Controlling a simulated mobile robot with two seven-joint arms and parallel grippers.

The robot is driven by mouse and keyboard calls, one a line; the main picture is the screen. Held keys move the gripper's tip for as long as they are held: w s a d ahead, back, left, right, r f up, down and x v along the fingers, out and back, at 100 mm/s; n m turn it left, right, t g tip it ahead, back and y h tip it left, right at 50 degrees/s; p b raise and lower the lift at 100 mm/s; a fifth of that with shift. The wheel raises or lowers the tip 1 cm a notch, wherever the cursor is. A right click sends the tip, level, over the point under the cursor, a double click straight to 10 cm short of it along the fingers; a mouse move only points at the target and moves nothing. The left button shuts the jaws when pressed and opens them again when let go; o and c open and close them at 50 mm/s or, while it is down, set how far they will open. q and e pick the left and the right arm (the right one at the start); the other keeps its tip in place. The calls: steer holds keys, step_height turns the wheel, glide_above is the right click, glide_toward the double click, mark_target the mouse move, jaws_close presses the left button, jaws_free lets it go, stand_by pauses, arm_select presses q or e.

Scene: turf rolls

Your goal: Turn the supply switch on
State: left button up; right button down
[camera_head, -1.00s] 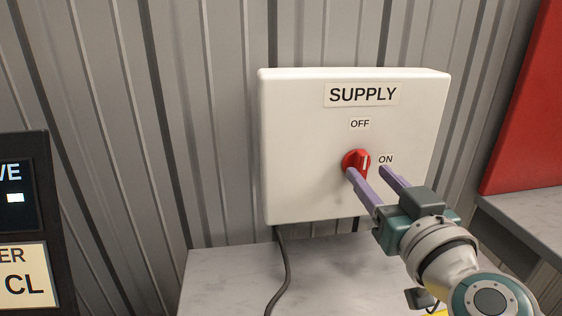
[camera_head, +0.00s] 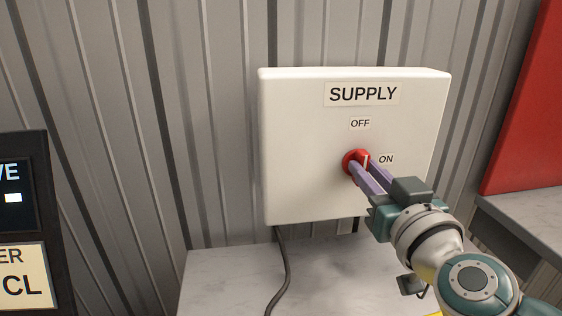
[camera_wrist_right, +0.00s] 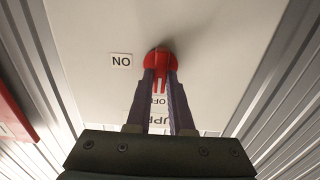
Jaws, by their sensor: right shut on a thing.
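A white supply box (camera_head: 300,150) labelled SUPPLY is fixed before the corrugated wall. The supply switch, a red rotary knob (camera_head: 350,158), sits on its front face, with OFF printed above it and ON to its right. A pale line on the knob's grip is near upright, towards OFF. My right gripper (camera_head: 364,168) is shut on the knob's grip, one purple finger on each side. In the right wrist view the red knob (camera_wrist_right: 156,58) shows between the fingertips, with the ON label to the left. My left gripper is out of view.
A grey counter (camera_head: 225,280) lies below the box, with a dark cable (camera_head: 287,265) hanging onto it. A dark panel with a display (camera_head: 22,195) stands at the left edge. A red panel (camera_head: 530,100) and another grey surface are at the right.

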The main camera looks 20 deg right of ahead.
steer(key=shift+m, duration=0.3)
steer(key=m, duration=0.3)
steer(key=shift+d+m, duration=0.1)
steer(key=shift+m, duration=0.2)
steer(key=m, duration=0.4)
steer(key=shift+d+f, duration=0.1)
steer(key=m, duration=0.5)
steer(key=shift+f+b, duration=0.1)
steer(key=shift+b, duration=0.25)
steer(key=shift+d+f+m+b, duration=0.1)
steer(key=shift+m+b, duration=0.3)
steer(key=shift+m, duration=1.9)
steer(key=c, duration=0.8)
jaws_free()
steer(key=shift+s, duration=0.1)
